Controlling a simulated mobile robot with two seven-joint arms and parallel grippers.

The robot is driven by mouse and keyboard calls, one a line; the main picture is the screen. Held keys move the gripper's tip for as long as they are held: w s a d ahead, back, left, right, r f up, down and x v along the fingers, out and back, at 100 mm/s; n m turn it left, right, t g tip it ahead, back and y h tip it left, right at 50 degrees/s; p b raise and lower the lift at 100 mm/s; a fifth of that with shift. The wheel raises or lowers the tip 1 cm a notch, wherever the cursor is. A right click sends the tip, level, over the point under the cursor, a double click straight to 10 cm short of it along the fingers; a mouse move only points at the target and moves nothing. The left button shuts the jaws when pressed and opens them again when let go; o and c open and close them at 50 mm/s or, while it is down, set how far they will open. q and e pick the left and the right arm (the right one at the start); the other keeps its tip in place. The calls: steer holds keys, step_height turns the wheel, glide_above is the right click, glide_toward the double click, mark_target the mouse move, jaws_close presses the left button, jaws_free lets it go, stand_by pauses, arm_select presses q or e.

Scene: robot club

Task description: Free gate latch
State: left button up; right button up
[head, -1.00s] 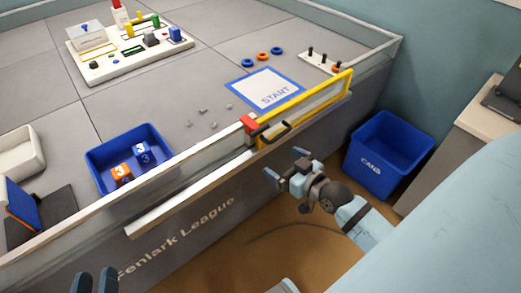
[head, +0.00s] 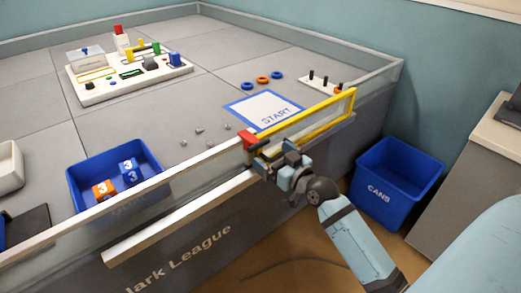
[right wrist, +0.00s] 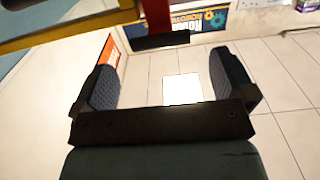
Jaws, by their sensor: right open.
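The gate is a yellow-framed panel (head: 325,112) in the near wall of the field. A red latch (head: 249,139) sits at its left end, and the dark handle beside it is largely hidden by my gripper. My right gripper (head: 274,165) is open and empty, close in front of the latch end of the gate. In the right wrist view the red latch piece (right wrist: 158,14) with a dark bar (right wrist: 160,42) lies ahead, near the gap between the open fingers (right wrist: 165,75). The yellow frame (right wrist: 65,30) is at upper left. I cannot tell whether anything touches. My left gripper is not in view.
A white rail (head: 185,215) runs along the outer wall, left of the gripper. A blue CANS bin (head: 397,185) stands on the floor to the right, beside a grey cabinet (head: 475,180). Inside are a START mat (head: 262,108) and a blue tray (head: 78,190).

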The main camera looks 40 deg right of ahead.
mark_target(261, 145)
steer(key=w, duration=0.2)
steer(key=w+b, duration=0.1)
steer(key=w, duration=0.2)
steer(key=shift+w+a, duration=0.2)
steer(key=shift+w, duration=0.15)
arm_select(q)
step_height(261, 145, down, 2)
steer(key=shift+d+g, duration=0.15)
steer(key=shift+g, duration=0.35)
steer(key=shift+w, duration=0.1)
arm_select(e)
steer(key=shift+c, duration=0.2)
